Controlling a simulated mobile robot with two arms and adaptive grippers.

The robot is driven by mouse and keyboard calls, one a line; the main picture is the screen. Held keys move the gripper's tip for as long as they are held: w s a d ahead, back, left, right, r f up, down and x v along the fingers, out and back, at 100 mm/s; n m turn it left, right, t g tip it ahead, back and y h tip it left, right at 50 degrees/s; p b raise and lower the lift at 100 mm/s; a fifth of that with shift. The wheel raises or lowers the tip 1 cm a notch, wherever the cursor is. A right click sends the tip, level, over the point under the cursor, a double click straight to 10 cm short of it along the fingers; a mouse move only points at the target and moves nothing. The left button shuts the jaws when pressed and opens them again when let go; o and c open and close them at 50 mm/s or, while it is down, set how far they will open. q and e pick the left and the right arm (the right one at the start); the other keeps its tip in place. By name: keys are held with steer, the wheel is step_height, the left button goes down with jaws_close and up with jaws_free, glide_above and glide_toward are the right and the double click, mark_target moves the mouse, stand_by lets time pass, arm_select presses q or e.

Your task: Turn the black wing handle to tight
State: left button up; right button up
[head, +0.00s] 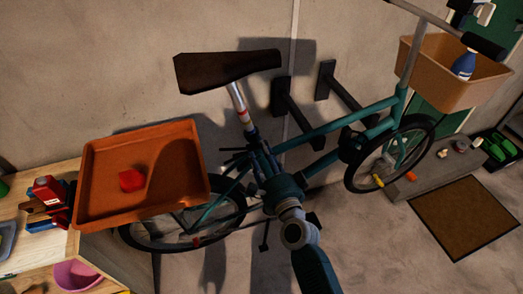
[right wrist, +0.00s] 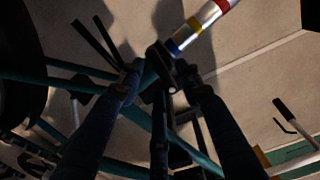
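The black wing handle (head: 236,151) appears as thin dark bars at the seat clamp of the teal bicycle (head: 325,130), below the banded seat post (head: 238,103). My right gripper (head: 262,165) reaches up from the bottom to this clamp and covers part of it. In the right wrist view, the fingertips of the gripper (right wrist: 160,80) are spread around a black piece of the clamp (right wrist: 163,62), with gaps at the sides. Contact is too dark to tell. The seat post (right wrist: 200,25) shows just beyond. My left gripper is out of view.
An orange tray (head: 98,205) with a red block (head: 131,180) sits left of the bicycle, by a wooden bench (head: 30,262). Black wall brackets (head: 283,95) jut out behind the frame. A tan basket (head: 425,72) and brown doormat (head: 465,215) are at right.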

steer(key=v, duration=1.2)
steer(key=s+d+f+n+g+h+b, duration=0.1)
steer(key=s+d+f+n+g, duration=0.2)
steer(key=f, duration=1)
steer(key=s+d+f+n+g, duration=0.1)
steer(key=s+f+n+g, duration=0.3)
steer(key=f, duration=0.8)
steer(key=s+d+f+n+g+h+b, duration=0.15)
steer(key=s+f, duration=0.35)
steer(key=f, duration=0.8)
steer(key=s+d+f+n+g+h, duration=0.1)
steer(key=s+d+f, duration=0.3)
steer(key=s, duration=0.5)
steer(key=s+d+f+n+g+h, duration=0.1)
steer(key=s+d+f+n+g, duration=0.3)
steer(key=s+f, duration=0.5)
steer(key=s+d+f+n+g+h, duration=0.1)
steer(key=s+d+f, duration=0.4)
steer(key=s, duration=0.6)
steer(key=shift+d+f+n+g, duration=0.2)
steer(key=shift+f+n+g, duration=0.6)
steer(key=shift+n, duration=0.45)
